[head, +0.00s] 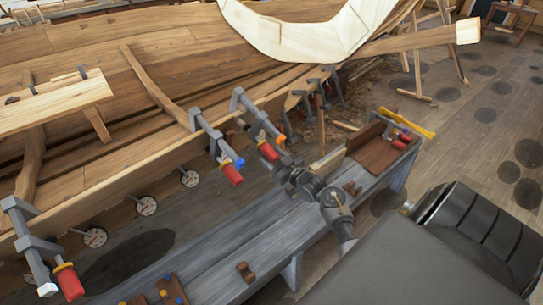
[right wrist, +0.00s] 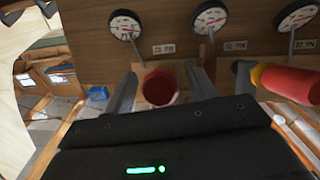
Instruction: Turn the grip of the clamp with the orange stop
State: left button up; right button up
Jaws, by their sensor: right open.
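The clamp with the orange stop (head: 281,138) hangs on the hull edge, right of the clamp with the blue stop (head: 238,162). Its red grip (head: 268,152) points down towards my right gripper (head: 281,170). In the right wrist view a red grip (right wrist: 160,87) shows end-on between the two spread fingers, apparently the same one; contact cannot be told. Another red grip (right wrist: 295,83) with a yellow collar lies to the right there. My right gripper is open. The orange stop is not clear in the wrist view. My left gripper is not seen.
A third clamp with a white stop (head: 46,289) is at the far left. Several dial gauges (head: 147,205) hang along the hull's lower edge. A long grey bench (head: 225,246) runs below, with a brown box (head: 376,153) and tools at its right end.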

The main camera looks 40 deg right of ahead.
jog(key=shift+w, duration=0.35)
jog(key=c, duration=1)
jog(key=shift+r+m+y+p, duration=0.1)
jog(key=shift+m+y+p, duration=0.2)
jog(key=shift+y+p, duration=0.15)
jog(key=shift+m+y, duration=0.6)
jog(key=shift+y, duration=0.05)
jog(key=shift+a+m+y, duration=0.1)
jog(key=shift+m+y, duration=0.5)
jog(key=shift+y, duration=0.2)
jog(key=shift+a+m+y, duration=0.1)
jog(key=shift+m+y, duration=0.6)
jog(key=shift+y, duration=0.2)
